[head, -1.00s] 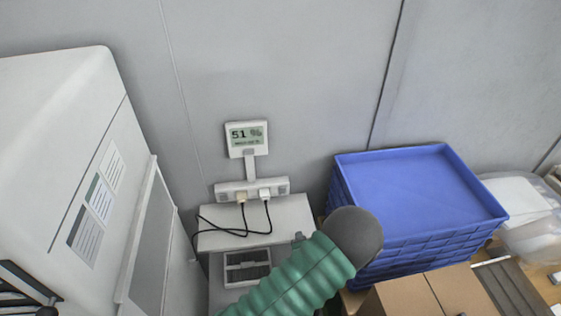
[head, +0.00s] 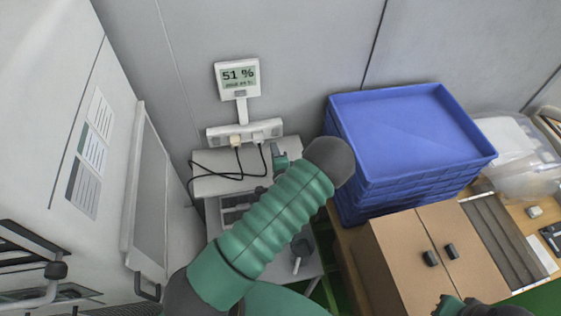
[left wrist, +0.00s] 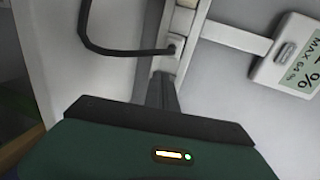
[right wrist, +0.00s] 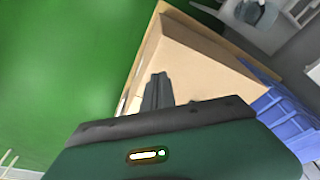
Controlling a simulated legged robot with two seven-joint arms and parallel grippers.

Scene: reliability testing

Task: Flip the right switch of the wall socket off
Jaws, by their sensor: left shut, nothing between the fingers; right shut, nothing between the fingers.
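The white wall socket (head: 245,132) is fixed low on the grey wall, with a beige plug and a white plug in it and black cords hanging down. It also shows in the left wrist view (left wrist: 182,20), where a plugged cord sits near my fingers. My left gripper (head: 276,149) is shut and empty, close to the socket's right end; its fingertips (left wrist: 160,78) overlap that end in the left wrist view. I cannot tell whether they touch. The right switch cannot be made out. My right gripper (right wrist: 158,78) is shut and empty, by a cardboard box.
A display (head: 239,79) reading 51 % stands above the socket. Blue crates (head: 410,130) are stacked to the right, with the cardboard box (head: 400,262) in front. A white cabinet (head: 60,130) fills the left side. A light shelf (head: 215,186) lies below the socket.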

